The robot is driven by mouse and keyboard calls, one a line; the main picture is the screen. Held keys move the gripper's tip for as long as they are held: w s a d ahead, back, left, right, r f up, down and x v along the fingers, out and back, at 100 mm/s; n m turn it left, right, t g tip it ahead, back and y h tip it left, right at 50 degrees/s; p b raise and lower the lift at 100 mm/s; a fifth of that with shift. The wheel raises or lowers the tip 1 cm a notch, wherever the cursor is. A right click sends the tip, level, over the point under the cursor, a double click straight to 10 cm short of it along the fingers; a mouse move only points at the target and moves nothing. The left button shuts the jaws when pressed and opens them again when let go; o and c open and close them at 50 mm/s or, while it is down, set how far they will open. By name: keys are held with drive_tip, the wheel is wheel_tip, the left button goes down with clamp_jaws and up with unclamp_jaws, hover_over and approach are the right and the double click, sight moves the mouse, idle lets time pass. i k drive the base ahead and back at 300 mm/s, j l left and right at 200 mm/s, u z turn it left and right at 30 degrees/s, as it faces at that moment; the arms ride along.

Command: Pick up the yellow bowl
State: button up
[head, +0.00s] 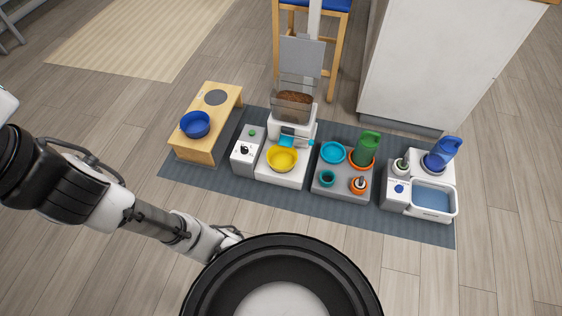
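The yellow bowl (283,165) sits upright on the white base of the food feeder (292,114), below its dispensing part. Its rim is open to view and it looks empty. My gripper (232,238) is low at the left, in front of the mat and well short of the bowl, not touching it. The gripper is small here and partly hidden by my own round black part, so its fingers do not show clearly.
A grey-blue mat (215,184) lies under the stations. A wooden stand (196,148) holds a blue bowl (195,124). A control box (246,160) stands left of the yellow bowl. A grey tray (340,200) with several containers and a water station (432,217) are at right.

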sight(280, 159)
drive_tip(key=i+j, duration=1.55)
drive_tip(key=i+l+z, duration=0.05)
drive_tip(key=i, duration=0.05)
